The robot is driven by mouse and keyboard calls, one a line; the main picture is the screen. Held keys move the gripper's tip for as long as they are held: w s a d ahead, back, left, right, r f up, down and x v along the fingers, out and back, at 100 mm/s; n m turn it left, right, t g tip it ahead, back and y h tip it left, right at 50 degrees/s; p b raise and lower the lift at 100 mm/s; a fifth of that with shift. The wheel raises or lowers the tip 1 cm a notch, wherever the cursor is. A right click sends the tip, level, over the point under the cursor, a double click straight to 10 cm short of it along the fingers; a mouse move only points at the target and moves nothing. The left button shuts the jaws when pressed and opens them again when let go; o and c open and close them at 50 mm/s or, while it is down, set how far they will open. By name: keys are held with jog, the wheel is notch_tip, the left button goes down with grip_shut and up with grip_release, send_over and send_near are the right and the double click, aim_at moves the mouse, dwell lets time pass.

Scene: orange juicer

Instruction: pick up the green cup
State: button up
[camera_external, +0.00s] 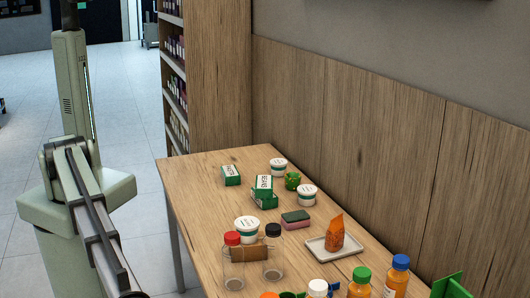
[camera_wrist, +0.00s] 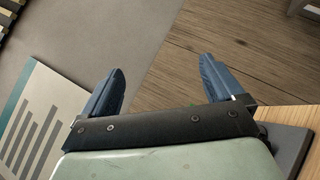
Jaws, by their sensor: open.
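I cannot tell for certain which thing is the green cup. A small rounded green object (camera_external: 292,181) stands toward the back of the table between white tubs. Another green piece (camera_external: 291,295) is cut off by the bottom edge of the external view, and its shape is unclear. My gripper (camera_wrist: 162,65) shows in the wrist view with its two blue-grey fingers wide apart and nothing between them. No green cup shows in the wrist view. In the external view my arm runs off the bottom edge and the gripper is out of sight.
The wooden table (camera_external: 190,175) holds green-white boxes (camera_external: 231,175), white tubs (camera_external: 247,229), clear red-capped (camera_external: 233,268) and black-capped (camera_external: 273,262) bottles, a sponge (camera_external: 296,219), a tray (camera_external: 318,252) with an orange packet (camera_external: 335,234), and juice bottles (camera_external: 397,278). A wooden wall borders the right; the left edge is clear.

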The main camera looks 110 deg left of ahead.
jog(key=w+a+r+m+g, duration=0.15)
jog(key=w+a, duration=0.45)
jog(key=a, duration=0.6)
jog(key=w+a+r+m, duration=0.2)
jog(key=w+a, duration=0.3)
jog(key=a, duration=0.7)
jog(key=a+f+m+g+h, duration=0.1)
jog(key=a+f+g, duration=0.2)
jog(key=a, duration=1)
jog(key=a+f+m+g, duration=0.1)
jog(key=a+f+g, duration=0.15)
jog(key=a, duration=1.15)
jog(key=n+g, duration=0.2)
jog(key=g, duration=1.4)
send_near(293, 181)
notch_tip(293, 181, up, 2)
jog(key=a, duration=0.3)
jog(key=f, duration=0.9)
jog(key=s+f, duration=0.1)
jog(key=f, duration=0.3)
jog(key=shift+d+f, duration=0.15)
jog(key=shift+d, duration=0.05)
jog(key=c, duration=1.1)
